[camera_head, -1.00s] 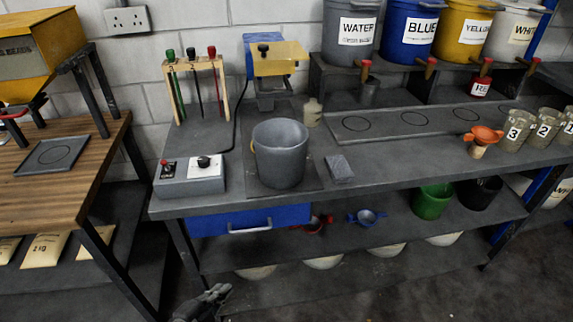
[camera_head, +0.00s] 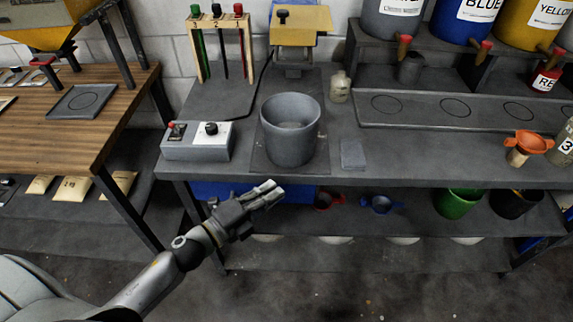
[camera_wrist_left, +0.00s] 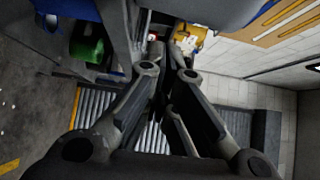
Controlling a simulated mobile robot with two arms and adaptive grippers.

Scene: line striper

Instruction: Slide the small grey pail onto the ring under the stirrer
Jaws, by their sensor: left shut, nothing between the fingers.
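The grey pail (camera_head: 290,148) stands upright on a dark plate (camera_head: 262,160) near the front of the bench. The stirrer (camera_head: 297,38), with a yellow top, stands behind it at the back of the bench. I cannot make out a ring under the stirrer; the pail hides part of that area. My left gripper (camera_head: 272,190) is shut and empty, in front of the bench edge, below and a little left of the pail, not touching it. Its fingers (camera_wrist_left: 168,62) also show close together in the left wrist view. My right gripper is not in view.
A control box (camera_head: 196,141) sits left of the pail and a grey block (camera_head: 353,154) right of it. A small bottle (camera_head: 340,87) stands behind to the right. A rack of coloured tools (camera_head: 217,45) is at back left. The lower shelf holds a green bucket (camera_head: 457,202).

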